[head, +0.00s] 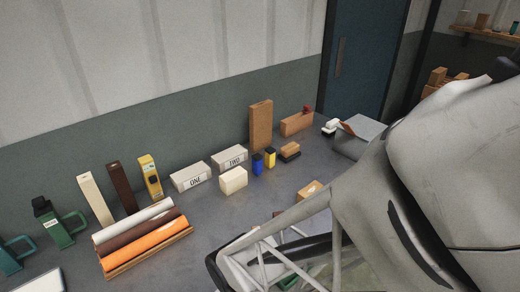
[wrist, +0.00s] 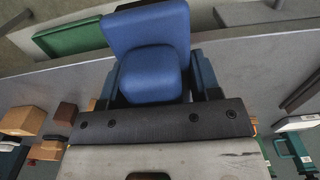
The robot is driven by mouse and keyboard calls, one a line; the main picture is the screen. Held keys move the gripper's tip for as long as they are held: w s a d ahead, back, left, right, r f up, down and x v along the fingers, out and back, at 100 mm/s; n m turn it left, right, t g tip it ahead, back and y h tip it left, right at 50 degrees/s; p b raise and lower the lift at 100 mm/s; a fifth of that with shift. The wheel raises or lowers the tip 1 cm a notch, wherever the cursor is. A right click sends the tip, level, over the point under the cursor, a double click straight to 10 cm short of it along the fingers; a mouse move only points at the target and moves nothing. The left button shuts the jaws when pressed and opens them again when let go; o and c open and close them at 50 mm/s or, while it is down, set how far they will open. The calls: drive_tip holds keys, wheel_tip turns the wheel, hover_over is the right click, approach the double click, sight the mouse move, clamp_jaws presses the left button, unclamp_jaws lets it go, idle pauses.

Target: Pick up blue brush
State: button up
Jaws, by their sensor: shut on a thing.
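My gripper (wrist: 153,82) is shut on a blue object (wrist: 146,30), which I take for the blue brush. In the wrist view its rounded blue block sits between the two dark fingers, with a wider flat blue part beyond it. Any bristles are hidden or cannot be made out. In the head view my pale arm fills the right side, and I cannot make out the fingers or the held brush there.
A tall brown block (head: 261,127) stands near the wall. Bare tabletop lies around the middle.

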idle(0.6)
drive_tip(key=o, duration=0.4)
drive_tip(key=shift+c, duration=0.8)
drive_tip(key=shift+w+r, duration=0.15)
drive_tip(key=shift+w, duration=0.4)
drive_tip(key=w+d+r, duration=0.2)
drive_tip(key=w+d, duration=0.1)
drive_tip(key=w, duration=0.7)
drive_tip(key=w+d+r, duration=0.3)
drive_tip(key=w, duration=0.7)
drive_tip(key=w+d+r, duration=0.2)
drive_tip(key=w+d, duration=0.1)
drive_tip(key=w, duration=0.7)
drive_tip(key=w+d+r, duration=0.2)
drive_tip(key=w+d, duration=0.6)
drive_tip(key=w, duration=0.1)
drive_tip(key=shift+d+r, duration=0.35)
drive_tip(key=shift+d, duration=0.05)
